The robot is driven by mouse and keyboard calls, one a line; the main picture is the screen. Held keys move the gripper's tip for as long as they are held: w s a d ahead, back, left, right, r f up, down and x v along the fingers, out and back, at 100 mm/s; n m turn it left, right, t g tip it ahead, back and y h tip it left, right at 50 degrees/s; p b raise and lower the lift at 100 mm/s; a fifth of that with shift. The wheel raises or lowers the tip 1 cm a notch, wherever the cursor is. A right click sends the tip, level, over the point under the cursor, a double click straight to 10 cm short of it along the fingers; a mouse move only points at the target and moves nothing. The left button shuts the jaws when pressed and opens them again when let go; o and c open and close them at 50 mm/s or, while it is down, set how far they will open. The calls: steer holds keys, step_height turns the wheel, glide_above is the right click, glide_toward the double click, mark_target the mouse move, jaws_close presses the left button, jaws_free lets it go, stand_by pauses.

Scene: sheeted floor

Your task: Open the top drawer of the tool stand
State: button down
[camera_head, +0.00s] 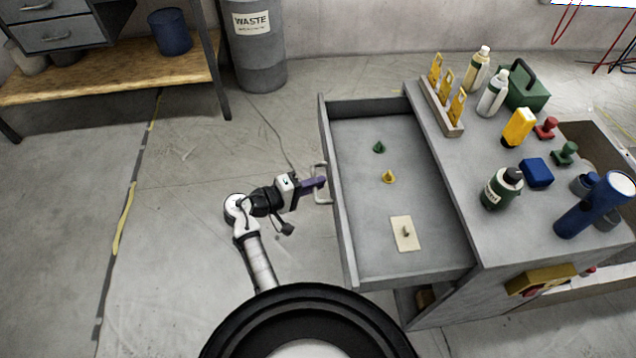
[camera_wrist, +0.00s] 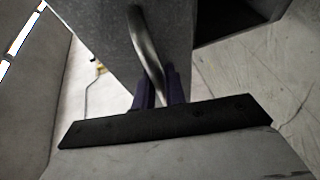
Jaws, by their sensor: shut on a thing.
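The tool stand (camera_head: 455,165) is a grey cabinet on the right in the head view. Its top drawer (camera_head: 352,262) is pulled well out to the left. Inside the drawer lie a green cone-like piece (camera_head: 379,147), a yellow one (camera_head: 389,177) and a cream plate with a small knob (camera_head: 405,236). My gripper (camera_head: 321,182) is at the drawer's left front, shut on the metal bar handle (camera_head: 327,194). In the wrist view the curved handle (camera_wrist: 145,45) runs down between the purple fingers (camera_wrist: 158,90).
Bottles, a blue flashlight (camera_head: 596,205), a green toolbox (camera_head: 526,92) and other items stand on the stand's top. A workbench (camera_head: 120,78) is at the upper left, beside a grey waste bin (camera_head: 256,50).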

steer(key=c, duration=1.5)
jaws_free()
steer(key=shift+o, duration=0.2)
steer(key=b+v, duration=0.1)
steer(key=v, duration=1.2)
steer(key=shift+a+r+b, duration=0.2)
steer(key=shift+a+b, duration=0.15)
steer(key=shift+b, duration=0.05)
steer(key=shift+s, duration=0.1)
